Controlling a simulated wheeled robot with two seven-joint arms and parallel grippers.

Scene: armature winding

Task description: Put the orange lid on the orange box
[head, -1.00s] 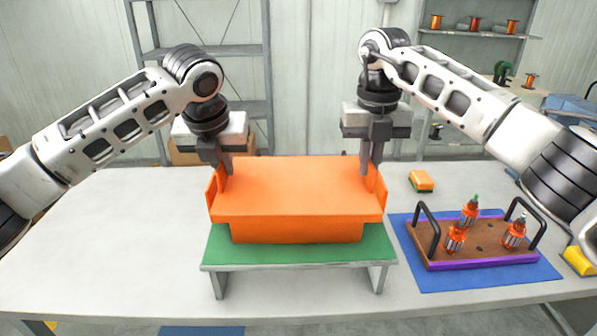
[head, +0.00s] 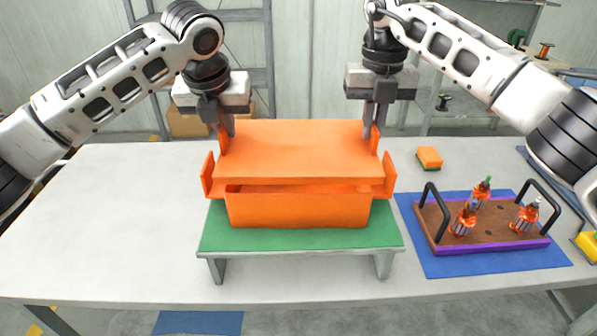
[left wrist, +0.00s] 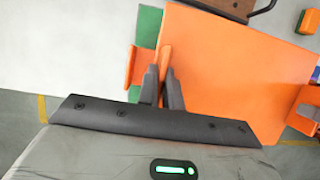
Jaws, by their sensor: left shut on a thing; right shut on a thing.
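The orange lid (head: 300,152) is a flat panel held level above the orange box (head: 298,210), with a dark gap between them at the front. The box stands on a green-topped stand (head: 300,240) and has upright flaps at its left and right ends. My left gripper (head: 226,128) is shut on the lid's upright left tab, and the lid (left wrist: 230,75) also shows in the left wrist view. My right gripper (head: 374,128) is shut on the lid's right tab. The box's inside is mostly hidden by the lid.
A brown tray (head: 490,240) with black handles and several orange-and-metal parts sits on a blue mat (head: 440,262) at the right. An orange-and-green sponge (head: 429,157) lies behind it. The table's left side is clear.

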